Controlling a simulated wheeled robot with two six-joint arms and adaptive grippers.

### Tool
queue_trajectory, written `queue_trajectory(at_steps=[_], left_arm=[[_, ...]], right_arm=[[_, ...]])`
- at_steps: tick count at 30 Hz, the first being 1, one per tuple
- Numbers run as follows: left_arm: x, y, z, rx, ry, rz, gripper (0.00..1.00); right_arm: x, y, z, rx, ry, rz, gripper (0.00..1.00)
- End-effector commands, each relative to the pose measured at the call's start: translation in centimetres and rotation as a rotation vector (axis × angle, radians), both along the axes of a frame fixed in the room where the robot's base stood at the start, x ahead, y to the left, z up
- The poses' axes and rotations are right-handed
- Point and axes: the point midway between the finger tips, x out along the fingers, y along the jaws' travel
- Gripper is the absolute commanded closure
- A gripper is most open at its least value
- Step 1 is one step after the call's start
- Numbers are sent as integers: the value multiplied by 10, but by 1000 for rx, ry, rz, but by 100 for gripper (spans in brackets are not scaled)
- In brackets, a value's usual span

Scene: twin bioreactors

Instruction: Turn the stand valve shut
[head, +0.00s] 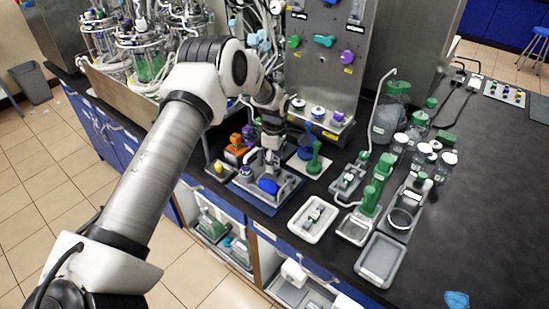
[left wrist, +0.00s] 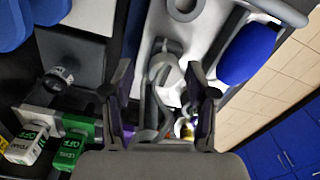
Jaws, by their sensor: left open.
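My left gripper (head: 271,158) reaches down over a grey tray (head: 290,190) near the bench's front edge. In the left wrist view its two dark fingers (left wrist: 162,105) are apart. A pale grey curved fitting (left wrist: 163,68) stands between and just beyond them; I cannot tell whether they touch it. This may be the stand valve, but its handle is not clearly shown. A blue rounded part (head: 268,186) sits on the tray and also shows at the upper right of the left wrist view (left wrist: 247,54). My right gripper is not in view.
Green and white labelled blocks (left wrist: 68,150) lie beside the fingers at lower left. A green bottle-shaped item (head: 314,160) and an orange item (head: 237,150) stand close by. A white tray (head: 314,219) lies to the right.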

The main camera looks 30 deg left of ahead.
Motion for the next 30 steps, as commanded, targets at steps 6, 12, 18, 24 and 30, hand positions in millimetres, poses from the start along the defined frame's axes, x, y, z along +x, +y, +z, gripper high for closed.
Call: queue_trajectory(at_steps=[6, 12, 18, 24, 30], left_arm=[[0, 0, 0, 0, 0, 0, 64], [0, 0, 0, 0, 1, 0, 100], [-1, 0, -1, -1, 3, -8, 100], [-1, 0, -2, -1, 5, -60, 100], [-1, -1, -3, -2, 7, -176, 100]], right_arm=[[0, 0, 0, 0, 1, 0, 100], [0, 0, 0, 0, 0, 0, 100], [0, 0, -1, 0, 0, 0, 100], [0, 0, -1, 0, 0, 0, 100], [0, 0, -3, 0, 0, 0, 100]])
